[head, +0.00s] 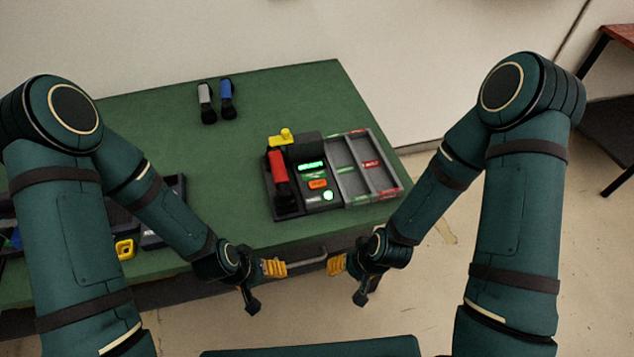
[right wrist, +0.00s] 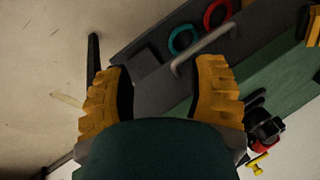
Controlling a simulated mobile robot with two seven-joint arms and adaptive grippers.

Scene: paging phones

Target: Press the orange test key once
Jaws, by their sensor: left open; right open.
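The orange test key (head: 317,183) is on the face of a dark phone console (head: 312,200) near the right end of the green table. It lies below a green-lit display (head: 311,166) and above a round green-lit button (head: 328,195). A red handset (head: 278,167) rests at the console's left side. My left gripper (head: 273,268) is open and empty at the table's front edge, below the console in the picture. My right gripper (head: 337,264) is open and empty, off the front edge; its spread fingers show in the right wrist view (right wrist: 165,70). Neither gripper touches the key.
A two-lane tray (head: 365,167) with green and red labels adjoins the console's right side. Grey (head: 206,103) and blue (head: 227,98) handsets stand at the back. A yellow item (head: 125,249) lies at left. A drawer handle (right wrist: 200,48) is near my right gripper. The table's middle is clear.

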